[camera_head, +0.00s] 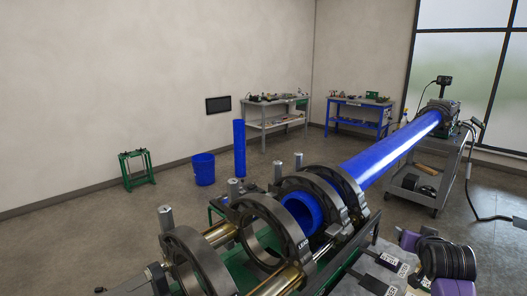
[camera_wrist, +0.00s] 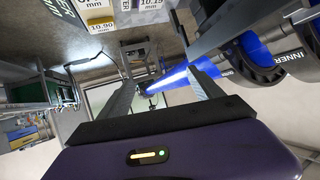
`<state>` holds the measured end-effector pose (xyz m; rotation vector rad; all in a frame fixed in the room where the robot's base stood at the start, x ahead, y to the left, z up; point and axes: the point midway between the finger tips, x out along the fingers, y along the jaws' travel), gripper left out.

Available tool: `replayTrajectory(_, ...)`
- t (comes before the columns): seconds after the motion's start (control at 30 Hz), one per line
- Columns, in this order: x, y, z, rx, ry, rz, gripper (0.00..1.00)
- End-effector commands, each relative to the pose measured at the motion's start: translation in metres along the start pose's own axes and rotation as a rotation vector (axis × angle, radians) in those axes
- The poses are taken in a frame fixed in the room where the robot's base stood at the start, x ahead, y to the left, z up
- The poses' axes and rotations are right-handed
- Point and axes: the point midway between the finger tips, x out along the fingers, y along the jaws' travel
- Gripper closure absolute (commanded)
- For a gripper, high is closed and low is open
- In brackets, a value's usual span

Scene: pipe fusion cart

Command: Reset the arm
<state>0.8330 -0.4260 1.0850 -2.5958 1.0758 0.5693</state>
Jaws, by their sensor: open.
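My gripper (camera_wrist: 163,80) shows in the wrist view with its two grey fingers well apart and nothing between them. The wrist picture looks upside down. The blue pipe (camera_wrist: 174,78) passes behind the fingers, apart from them. Dark clamp rings (camera_wrist: 258,62) of the fusion machine are to the right of the fingers. In the head view, purple and black parts at the lower right seem to be my arm; the fingers cannot be made out there.
The clamp rings (camera_head: 267,232) and brass rods fill the lower middle. The long blue pipe (camera_head: 392,152) runs back to a grey cart (camera_head: 440,170). A blue bucket (camera_head: 204,169), an upright blue pipe (camera_head: 239,148) and a green stand (camera_head: 137,168) are on open floor.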

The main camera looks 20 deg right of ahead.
Motion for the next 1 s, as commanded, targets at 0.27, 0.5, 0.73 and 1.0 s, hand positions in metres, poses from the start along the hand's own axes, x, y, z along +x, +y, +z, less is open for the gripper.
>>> replayTrajectory(0.27,-0.065,-0.058,0.075,-0.097,0.219,-0.178,0.25)
replayTrajectory(0.5,-0.147,-0.086,0.135,-0.149,0.348,-0.306,0.25)
replayTrajectory(0.73,-0.235,-0.093,0.183,-0.185,0.424,-0.414,0.25)
replayTrajectory(1.0,-0.337,-0.082,0.224,-0.222,0.447,-0.531,0.25)
